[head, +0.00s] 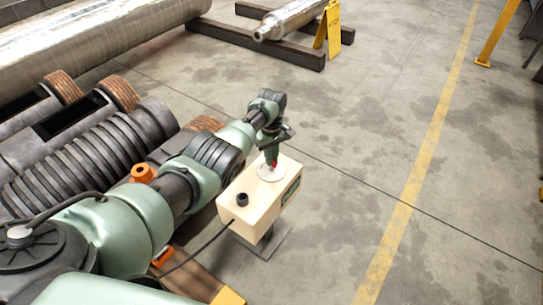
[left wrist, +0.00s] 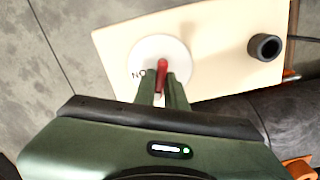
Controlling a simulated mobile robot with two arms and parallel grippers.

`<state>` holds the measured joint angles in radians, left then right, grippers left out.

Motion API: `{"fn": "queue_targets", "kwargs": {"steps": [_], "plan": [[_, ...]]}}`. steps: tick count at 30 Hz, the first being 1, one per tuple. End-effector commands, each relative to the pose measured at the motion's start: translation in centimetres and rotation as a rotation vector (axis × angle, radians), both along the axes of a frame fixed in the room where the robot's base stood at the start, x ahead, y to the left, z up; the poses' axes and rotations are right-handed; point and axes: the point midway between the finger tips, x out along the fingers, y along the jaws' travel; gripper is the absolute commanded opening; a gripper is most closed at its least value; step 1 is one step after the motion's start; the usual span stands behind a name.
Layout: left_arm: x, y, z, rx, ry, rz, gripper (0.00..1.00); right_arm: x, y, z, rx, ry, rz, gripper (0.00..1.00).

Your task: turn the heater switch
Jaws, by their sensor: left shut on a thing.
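The heater box (head: 245,205) is a cream-coloured box on a stand, right of the ribbed dark cylinders in the head view. Its top carries a round white dial (head: 262,173) with a red switch handle (head: 275,164). In the left wrist view the red handle (left wrist: 162,68) stands on the white dial (left wrist: 150,48), beside the letters "ON". My left gripper (left wrist: 162,82) comes down over the dial and is shut on the red handle. Its fingers hide part of the handle and dial. My right gripper is in neither view.
Ribbed dark cylinders (head: 80,160) lie left of the box. A yellow sign (head: 333,30) stands behind. The concrete floor to the right is clear.

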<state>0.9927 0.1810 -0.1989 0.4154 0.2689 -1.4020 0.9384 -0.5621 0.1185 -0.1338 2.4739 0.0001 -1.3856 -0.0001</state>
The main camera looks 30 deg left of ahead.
Motion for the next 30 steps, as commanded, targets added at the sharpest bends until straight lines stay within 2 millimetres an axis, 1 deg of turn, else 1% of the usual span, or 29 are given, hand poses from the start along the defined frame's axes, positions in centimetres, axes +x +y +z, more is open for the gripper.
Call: {"fn": "queue_targets", "kwargs": {"steps": [3, 6, 12, 19, 30], "plan": [[0.0, -0.1, 0.1, -0.001, 0.0, -0.112, 0.0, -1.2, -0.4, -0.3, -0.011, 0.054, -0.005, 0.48], [0.0, 0.0, 0.1, -0.001, 0.001, -0.206, 0.0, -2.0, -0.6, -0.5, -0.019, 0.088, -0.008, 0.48], [0.1, 0.0, 0.1, -0.001, -0.002, -0.396, 0.0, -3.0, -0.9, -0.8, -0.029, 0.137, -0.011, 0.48], [0.1, 0.0, 0.1, -0.001, -0.002, -0.614, 0.0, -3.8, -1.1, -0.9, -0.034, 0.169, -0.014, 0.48], [0.1, 0.0, 0.1, 0.001, -0.002, -0.939, 0.0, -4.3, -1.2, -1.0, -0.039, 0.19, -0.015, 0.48]]}}
